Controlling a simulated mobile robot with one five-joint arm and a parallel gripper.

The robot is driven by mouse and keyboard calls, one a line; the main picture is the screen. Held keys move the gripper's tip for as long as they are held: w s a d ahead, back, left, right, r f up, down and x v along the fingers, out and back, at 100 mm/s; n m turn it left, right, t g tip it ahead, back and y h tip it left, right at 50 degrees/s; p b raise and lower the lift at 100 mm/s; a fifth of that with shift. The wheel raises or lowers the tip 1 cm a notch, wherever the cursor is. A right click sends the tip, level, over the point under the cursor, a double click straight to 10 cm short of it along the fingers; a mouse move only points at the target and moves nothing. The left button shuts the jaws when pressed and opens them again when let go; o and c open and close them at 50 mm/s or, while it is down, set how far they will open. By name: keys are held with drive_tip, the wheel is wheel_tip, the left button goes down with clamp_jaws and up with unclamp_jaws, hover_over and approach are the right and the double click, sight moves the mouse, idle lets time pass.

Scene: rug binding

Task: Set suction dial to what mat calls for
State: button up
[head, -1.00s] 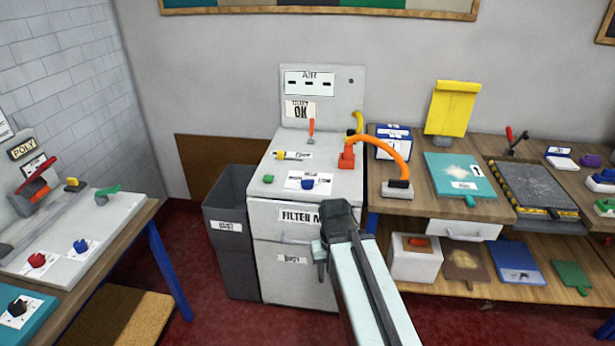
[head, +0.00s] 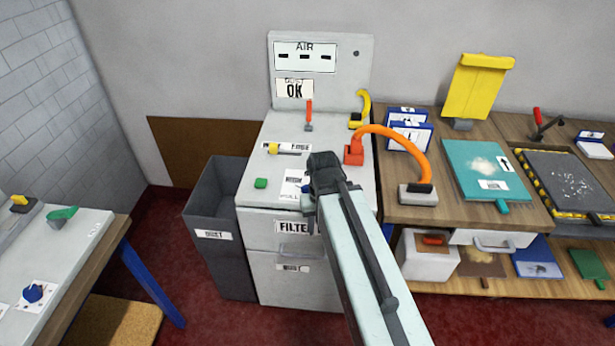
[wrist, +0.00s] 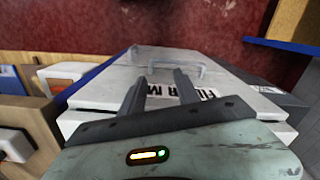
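A white filter cabinet (head: 275,262) stands against the wall. A white label (head: 293,186) lies on its top near the front. My gripper (head: 323,165) appears over the cabinet's front top edge in the head view. In the wrist view my gripper (wrist: 160,78) has its two fingers apart with nothing between them, above the cabinet's front face. A teal mat (head: 465,160) lies on the bench to the right, with a pale dust patch, a black arrow and a small label too small to read.
A grey bin (head: 215,215) stands to the left. Red floor is clear in front.

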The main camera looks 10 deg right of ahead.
drive_tip(key=w+r+m+p, duration=0.8)
drive_tip(key=w+m, duration=0.1)
drive_tip(key=w+r+m+p, duration=0.4)
drive_tip(key=m, duration=0.1)
drive_tip(key=shift+w+a, duration=0.2)
drive_tip(key=shift+w, duration=0.15)
drive_tip(key=shift+w+r+m, duration=0.2)
drive_tip(key=shift+w+m, duration=0.1)
drive_tip(key=shift+m, duration=0.4)
drive_tip(key=shift+f, duration=0.25)
wheel_tip(320, 180, down, 8)
drive_tip(key=b, duration=0.8)
drive_tip(key=shift+r, duration=0.15)
clamp_jaws()
